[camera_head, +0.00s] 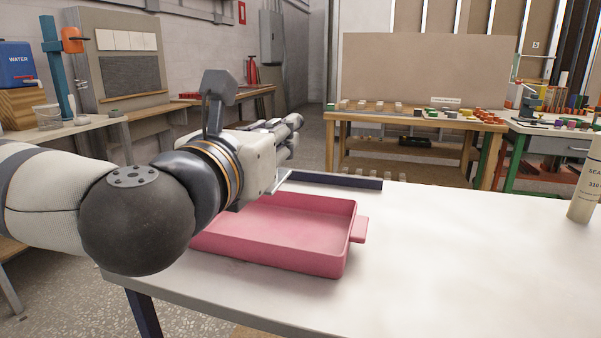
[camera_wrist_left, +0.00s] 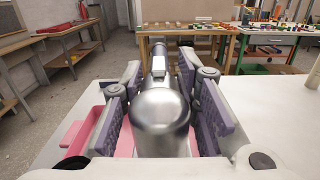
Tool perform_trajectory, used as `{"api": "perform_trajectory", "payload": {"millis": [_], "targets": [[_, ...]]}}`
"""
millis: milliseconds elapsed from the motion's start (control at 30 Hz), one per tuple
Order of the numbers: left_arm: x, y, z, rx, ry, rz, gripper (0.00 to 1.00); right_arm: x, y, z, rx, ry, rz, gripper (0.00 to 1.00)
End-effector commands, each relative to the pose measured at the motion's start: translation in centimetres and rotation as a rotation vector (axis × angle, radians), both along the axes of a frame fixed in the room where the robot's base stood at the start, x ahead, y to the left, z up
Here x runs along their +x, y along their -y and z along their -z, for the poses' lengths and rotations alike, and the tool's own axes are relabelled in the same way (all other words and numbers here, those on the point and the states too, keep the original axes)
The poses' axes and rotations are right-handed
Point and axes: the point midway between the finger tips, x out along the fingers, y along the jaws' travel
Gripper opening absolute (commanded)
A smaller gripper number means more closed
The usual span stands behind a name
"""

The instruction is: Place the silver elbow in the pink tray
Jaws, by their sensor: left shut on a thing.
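The silver elbow (camera_wrist_left: 160,115) is a shiny metal pipe piece, seen in the left wrist view between the two purple-padded fingers of my left gripper (camera_wrist_left: 160,72). The gripper is shut on it. In the head view my left gripper (camera_head: 286,130) reaches away over the far side of the pink tray, above the table; the elbow cannot be made out clearly there. The pink tray (camera_head: 285,225) is shallow and rectangular with a side handle, and its visible inside is empty. My left arm hides its left part. The tray (camera_wrist_left: 75,135) also shows below the gripper in the wrist view. My right gripper is not in view.
The white table (camera_head: 460,240) is mostly clear to the right of the tray. A beige sealant tube (camera_head: 586,185) stands at its right edge. A dark bar (camera_head: 335,181) lies along the far edge behind the tray. A wooden bench (camera_head: 410,122) with small parts stands beyond.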

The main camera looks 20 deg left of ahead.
Motion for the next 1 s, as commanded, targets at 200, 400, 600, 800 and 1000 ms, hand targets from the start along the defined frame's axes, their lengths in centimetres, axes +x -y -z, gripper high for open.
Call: {"api": "perform_trajectory", "payload": {"millis": [200,400,600,800,1000], "targets": [[4.7,-0.9,5.1,0.003,-0.032,-0.004,0.00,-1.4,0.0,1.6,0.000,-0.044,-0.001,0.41],[7.1,-1.3,7.8,0.004,-0.026,-0.002,0.00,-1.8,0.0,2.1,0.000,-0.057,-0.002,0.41],[8.3,-1.5,10.3,0.005,-0.028,-0.001,0.00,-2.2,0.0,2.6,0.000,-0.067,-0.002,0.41],[8.2,-1.5,12.0,0.004,-0.023,-0.001,0.00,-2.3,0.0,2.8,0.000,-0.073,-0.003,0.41],[8.2,-1.5,11.9,0.004,-0.021,-0.001,0.00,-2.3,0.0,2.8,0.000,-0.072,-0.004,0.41]]}}
